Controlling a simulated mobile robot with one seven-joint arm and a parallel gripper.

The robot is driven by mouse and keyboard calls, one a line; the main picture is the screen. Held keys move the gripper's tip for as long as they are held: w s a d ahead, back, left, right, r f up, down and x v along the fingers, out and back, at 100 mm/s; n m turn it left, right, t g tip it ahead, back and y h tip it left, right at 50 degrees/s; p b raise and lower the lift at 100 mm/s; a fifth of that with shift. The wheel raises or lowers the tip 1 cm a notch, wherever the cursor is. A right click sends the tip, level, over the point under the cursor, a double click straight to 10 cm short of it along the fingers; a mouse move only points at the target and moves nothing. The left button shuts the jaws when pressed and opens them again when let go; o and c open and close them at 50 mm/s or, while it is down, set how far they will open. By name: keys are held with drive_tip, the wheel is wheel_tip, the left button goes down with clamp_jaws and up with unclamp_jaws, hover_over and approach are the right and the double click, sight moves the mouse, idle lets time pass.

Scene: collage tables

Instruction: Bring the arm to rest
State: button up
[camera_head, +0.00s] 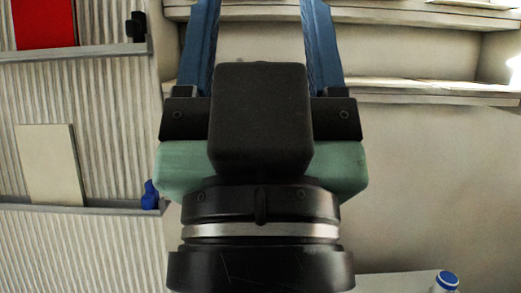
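My gripper (260,30) fills the middle of the view, with its two blue fingers pointing up the picture. The fingers stand well apart, and no object shows between the parts that I can see. Their tips are cut off by the top edge. My black and green gripper body and the round wrist below it hide the middle of the scene. The gripper touches nothing that I can see.
At left, a ribbed wall has shelves holding a red panel (44,22), a pale board (50,163), and a small blue object (150,195). Pale shelves (430,92) run behind at upper right. A blue-capped item (446,281) stands at lower right.

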wheel_tip(320, 180, up, 32)
drive_tip(key=p, duration=3)
drive_tip(key=shift+r, duration=0.2)
